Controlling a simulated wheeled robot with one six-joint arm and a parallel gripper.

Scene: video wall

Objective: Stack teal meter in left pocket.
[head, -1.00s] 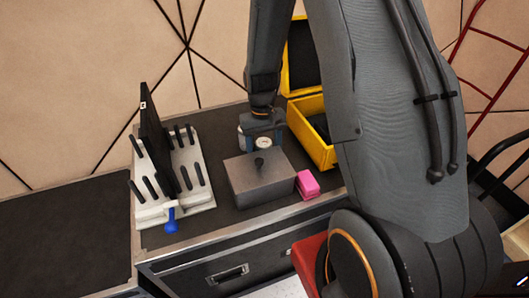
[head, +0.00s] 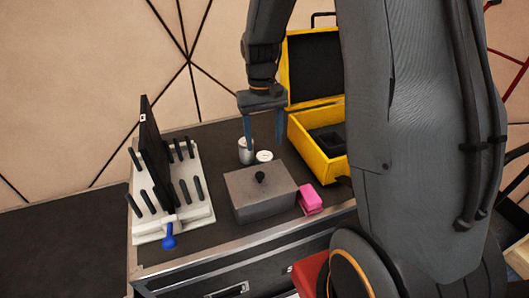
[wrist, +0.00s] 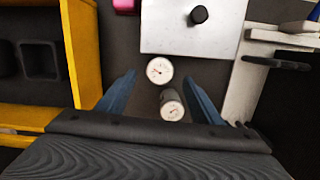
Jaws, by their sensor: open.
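Two small round meters with white dial faces stand close together on the dark bench top: one (head: 245,151) with a pale grey side, the other (head: 264,157) just right of it. The wrist view shows one dial face-on (wrist: 159,70) and a tilted-looking one (wrist: 172,106) nearer the palm. I cannot make out teal on either. My gripper (head: 264,146) is open and empty, pointing down above the meters, its blue fingers spread either side of them in the wrist view. The open yellow case (head: 312,149) has dark square pockets; one pocket (wrist: 40,62) shows in the wrist view.
A grey metal box with a black knob (head: 262,192) stands in front of the meters. A pink block (head: 310,199) lies to its right. A white rack (head: 203,213) with black pegs, a dark panel and a blue-handled item (head: 169,237) is at the left.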

